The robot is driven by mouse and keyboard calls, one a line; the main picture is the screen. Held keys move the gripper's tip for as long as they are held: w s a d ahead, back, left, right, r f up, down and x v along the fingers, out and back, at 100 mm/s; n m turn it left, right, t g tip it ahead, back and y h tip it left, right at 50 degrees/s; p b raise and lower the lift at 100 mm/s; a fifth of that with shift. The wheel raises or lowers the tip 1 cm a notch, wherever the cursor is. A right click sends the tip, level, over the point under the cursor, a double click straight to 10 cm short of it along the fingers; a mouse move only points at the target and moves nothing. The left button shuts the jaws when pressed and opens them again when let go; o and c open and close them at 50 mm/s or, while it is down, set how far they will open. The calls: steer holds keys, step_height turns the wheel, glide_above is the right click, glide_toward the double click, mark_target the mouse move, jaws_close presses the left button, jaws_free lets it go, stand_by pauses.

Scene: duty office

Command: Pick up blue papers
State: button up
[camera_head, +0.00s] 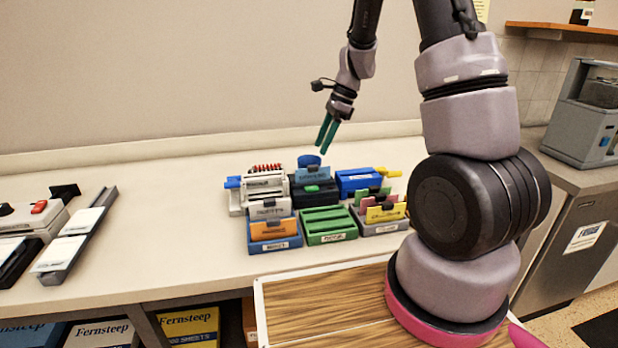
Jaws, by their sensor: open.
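A light blue paper or card (312,174) stands with a dark clip at its top, in a dark holder in the back middle of the organizer group on the counter. It is the only blue sheet I can make out; its lower part is hidden by the holder. My gripper (322,149) has green fingers, slightly apart and pointing down. It appears above and behind the blue paper in the picture, apart from it and empty.
Around it stand a blue cup (309,161), a white machine (264,190), a blue box (357,182), an orange card (274,230), a yellow card (385,213) and a green tray (329,238). The counter (170,230) is clear left of the group.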

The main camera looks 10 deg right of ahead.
mark_target(313, 166)
steer(key=x, duration=0.8)
steer(key=shift+s, duration=0.3)
jaws_close()
